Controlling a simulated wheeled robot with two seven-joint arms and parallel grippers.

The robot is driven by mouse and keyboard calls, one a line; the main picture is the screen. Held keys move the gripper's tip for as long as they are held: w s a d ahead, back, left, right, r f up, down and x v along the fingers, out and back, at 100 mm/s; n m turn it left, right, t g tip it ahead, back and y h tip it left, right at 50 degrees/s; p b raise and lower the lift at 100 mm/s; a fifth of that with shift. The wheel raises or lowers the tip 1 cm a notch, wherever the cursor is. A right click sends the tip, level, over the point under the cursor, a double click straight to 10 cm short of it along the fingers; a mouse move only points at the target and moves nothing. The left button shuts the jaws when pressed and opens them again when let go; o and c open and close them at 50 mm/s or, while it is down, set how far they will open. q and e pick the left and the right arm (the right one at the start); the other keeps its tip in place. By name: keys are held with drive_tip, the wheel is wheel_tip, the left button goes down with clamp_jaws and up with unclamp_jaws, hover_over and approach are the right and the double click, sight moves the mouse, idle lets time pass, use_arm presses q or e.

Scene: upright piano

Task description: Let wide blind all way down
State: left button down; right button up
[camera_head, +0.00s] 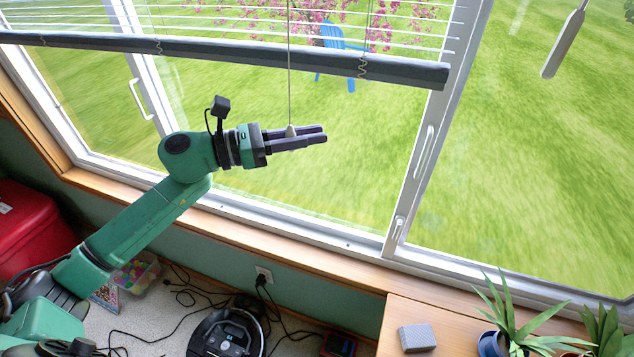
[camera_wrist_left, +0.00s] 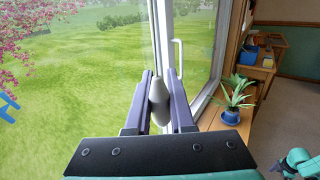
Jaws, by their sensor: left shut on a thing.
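The wide blind shows at the top left of the head view, with thin white slats and a dark bottom rail (camera_head: 230,58) hanging across the upper part of the window. A thin pull cord (camera_head: 289,75) runs down past the rail to a small grey cord pull (camera_head: 291,130). My left gripper (camera_head: 308,136) is shut on this pull, below the rail. In the left wrist view the pull (camera_wrist_left: 158,98) sits upright between the two fingers (camera_wrist_left: 162,100).
The window sill (camera_head: 300,243) runs below my left arm. A potted plant (camera_head: 515,325) and a grey box (camera_head: 417,338) are on the wooden top at lower right. A red container (camera_head: 30,225), cables and a robot vacuum (camera_head: 226,335) are below. A wand (camera_head: 563,45) hangs at upper right.

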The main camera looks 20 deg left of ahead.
use_arm(q)
wheel_tip(320, 180, up, 9)
drive_tip(key=p, duration=0.4)
drive_tip(key=shift+p, duration=0.4)
drive_tip(key=shift+f, duration=0.1)
wheel_tip(320, 180, up, 9)
drive_tip(key=p, duration=0.5)
drive_tip(key=shift+p, duration=0.4)
wheel_tip(320, 180, up, 9)
drive_tip(key=p, duration=0.6)
